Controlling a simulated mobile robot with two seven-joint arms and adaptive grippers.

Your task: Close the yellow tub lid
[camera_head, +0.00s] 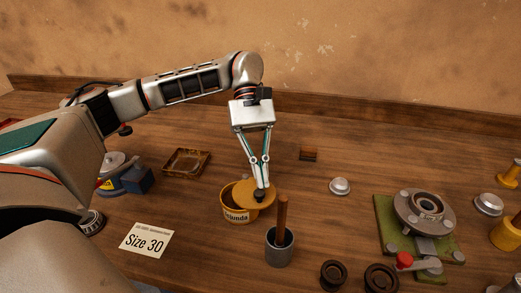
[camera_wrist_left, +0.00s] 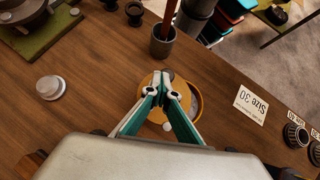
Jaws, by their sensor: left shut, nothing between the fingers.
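The yellow tub (camera_head: 236,212) stands on the wooden bench in the head view, with dark lettering on its side. Its yellow lid (camera_head: 243,196) is over the right part of the tub's top, and a dark opening shows at the left. My left gripper (camera_head: 261,194) points down with its fingertips shut and empty at the lid's right part; I cannot tell whether they touch it. In the left wrist view the tub (camera_wrist_left: 199,103) and lid (camera_wrist_left: 147,107) show behind the shut fingers (camera_wrist_left: 165,98), which hide part of them. My right gripper is not in view.
A grey cup (camera_head: 279,247) with a brown handle upright in it stands close in front of the tub. A "Size 30" card (camera_head: 147,241) lies to the left. A wooden tray (camera_head: 186,162) is behind left. A hub on a green mat (camera_head: 388,222) is at the right.

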